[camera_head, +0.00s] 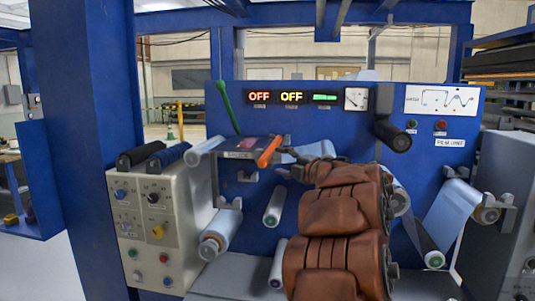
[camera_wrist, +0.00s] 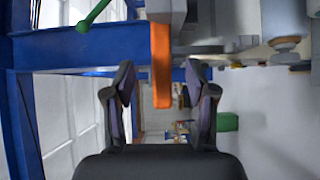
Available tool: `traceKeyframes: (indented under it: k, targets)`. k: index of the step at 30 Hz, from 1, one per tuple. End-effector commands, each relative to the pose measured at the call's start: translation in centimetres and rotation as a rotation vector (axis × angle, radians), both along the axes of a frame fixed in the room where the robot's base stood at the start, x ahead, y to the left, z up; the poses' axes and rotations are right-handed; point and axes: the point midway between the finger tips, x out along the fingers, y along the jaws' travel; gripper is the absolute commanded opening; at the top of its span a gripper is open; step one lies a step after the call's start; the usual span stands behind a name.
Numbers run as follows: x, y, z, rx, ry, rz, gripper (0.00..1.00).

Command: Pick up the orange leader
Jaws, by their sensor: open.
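The orange leader (camera_head: 269,151) is a short orange bar at the right end of a small dark shelf on the blue machine. It slants up to the right in the head view. In the wrist view the orange leader (camera_wrist: 161,50) hangs down from the top, in line with the gap between my fingers. My gripper (camera_wrist: 160,80) is open, with one dark finger on each side of the bar in the picture. Neither finger visibly touches it; the exact depth is hard to judge. In the head view my brown-covered arm hides most of the gripper.
A green rod (camera_head: 227,107) stands left of the leader, above the shelf (camera_head: 238,154). Film rollers (camera_head: 220,235) stick out below and at the right (camera_head: 455,215). A grey control box (camera_head: 155,220) stands at the left. A blue post (camera_head: 90,120) rises beside it.

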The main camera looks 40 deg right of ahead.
Motion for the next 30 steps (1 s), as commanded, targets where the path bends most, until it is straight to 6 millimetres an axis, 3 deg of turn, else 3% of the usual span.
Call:
traceKeyframes:
  k: [13, 22, 30]
  targets:
    - [3.5, 0.1, 0.2, -0.005, -0.001, 0.01, 0.56]
    - [7.3, -0.1, -0.2, -0.001, 0.001, 0.008, 0.56]
    - [7.7, -0.1, -0.2, -0.002, 0.0, 0.005, 0.56]
